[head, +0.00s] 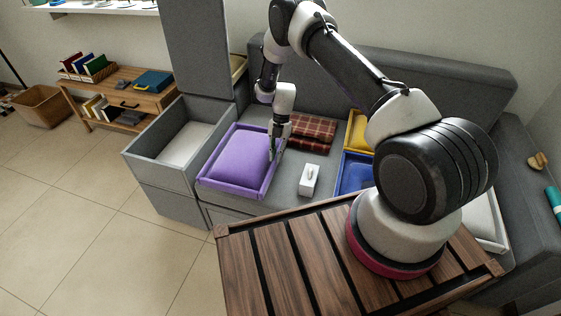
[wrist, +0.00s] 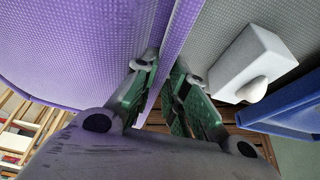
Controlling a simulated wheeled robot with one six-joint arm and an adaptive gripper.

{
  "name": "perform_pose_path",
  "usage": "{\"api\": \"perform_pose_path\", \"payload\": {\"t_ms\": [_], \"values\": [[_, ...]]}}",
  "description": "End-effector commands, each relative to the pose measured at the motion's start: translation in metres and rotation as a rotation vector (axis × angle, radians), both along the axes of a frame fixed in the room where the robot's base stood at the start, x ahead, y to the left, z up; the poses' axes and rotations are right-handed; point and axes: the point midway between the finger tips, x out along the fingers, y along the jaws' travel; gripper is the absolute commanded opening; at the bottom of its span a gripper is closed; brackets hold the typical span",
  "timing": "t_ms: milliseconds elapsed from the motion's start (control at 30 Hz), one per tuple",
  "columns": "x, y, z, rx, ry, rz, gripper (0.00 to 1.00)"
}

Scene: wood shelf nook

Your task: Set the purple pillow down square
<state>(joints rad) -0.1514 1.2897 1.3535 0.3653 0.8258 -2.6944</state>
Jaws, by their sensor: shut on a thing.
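The purple pillow (head: 240,158) lies within a purple tray (head: 232,190) on the grey sofa. Tray and pillow look turned at a slant to the picture. My gripper (head: 274,152) points down at the right side of the pillow, by the tray's right wall. In the wrist view the pillow (wrist: 70,45) fills the upper left, and my fingers (wrist: 165,75) stand on either side of a narrow purple strip. My gripper is shut on purple material at the pillow's edge. The fingertips' exact contact is partly hidden, and the strip may be the tray's wall.
A white box (head: 309,180) stands right of the purple tray; a blue tray (head: 350,183) is beyond it. A folded plaid cloth (head: 312,132) lies behind. An open grey bin (head: 150,158) adjoins on the left. My slatted wooden platform (head: 300,262) is in front.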

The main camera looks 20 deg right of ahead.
Motion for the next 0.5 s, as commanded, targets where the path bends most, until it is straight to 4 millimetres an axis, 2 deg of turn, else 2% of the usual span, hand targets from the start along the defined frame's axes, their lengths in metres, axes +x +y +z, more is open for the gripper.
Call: {"api": "perform_pose_path", "payload": {"t_ms": [300, 500], "values": [[0.000, 0.000, -0.038, 0.000, -0.001, 0.000, 0.00], [0.000, 0.000, -0.040, 0.000, -0.002, 0.000, 0.00]]}}
